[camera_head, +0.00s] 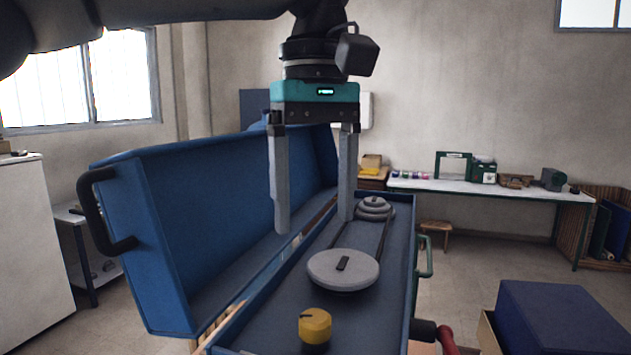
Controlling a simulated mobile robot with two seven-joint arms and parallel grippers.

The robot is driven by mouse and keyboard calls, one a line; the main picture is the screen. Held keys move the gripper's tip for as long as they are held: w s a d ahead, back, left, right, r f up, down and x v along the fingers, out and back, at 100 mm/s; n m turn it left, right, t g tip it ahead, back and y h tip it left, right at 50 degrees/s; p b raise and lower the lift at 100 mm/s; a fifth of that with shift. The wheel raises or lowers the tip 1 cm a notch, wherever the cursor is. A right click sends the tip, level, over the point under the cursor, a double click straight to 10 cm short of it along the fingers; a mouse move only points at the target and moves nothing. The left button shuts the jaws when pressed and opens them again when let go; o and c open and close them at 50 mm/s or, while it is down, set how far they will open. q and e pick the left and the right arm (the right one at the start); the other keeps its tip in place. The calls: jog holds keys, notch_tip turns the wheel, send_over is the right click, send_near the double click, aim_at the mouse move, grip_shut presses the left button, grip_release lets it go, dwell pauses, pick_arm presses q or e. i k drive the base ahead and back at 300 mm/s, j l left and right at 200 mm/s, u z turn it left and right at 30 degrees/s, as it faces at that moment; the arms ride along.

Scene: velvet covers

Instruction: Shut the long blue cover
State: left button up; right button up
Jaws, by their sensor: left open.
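The long blue cover (225,215) stands open on the left side of a long blue case (411,270), tilted back from it, with its hollow inside facing the case. A black handle (93,200) is on the cover's near end. My left gripper (313,224) hangs fingers down above the case, open with nothing between its fingers. Its left finger hides part of the cover's inner side and looks apart from it, though the depth is hard to judge. My right gripper is out of view.
In the case lie a grey disc (343,269), a stack of smaller discs (375,207) and a yellow knob-like piece (315,327). A green handle (428,256) juts from its right side. A dark blue box (560,315) stands at lower right. A white bench (480,186) is behind.

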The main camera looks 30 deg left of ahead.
aim_at(191, 223)
jog(key=k, duration=1)
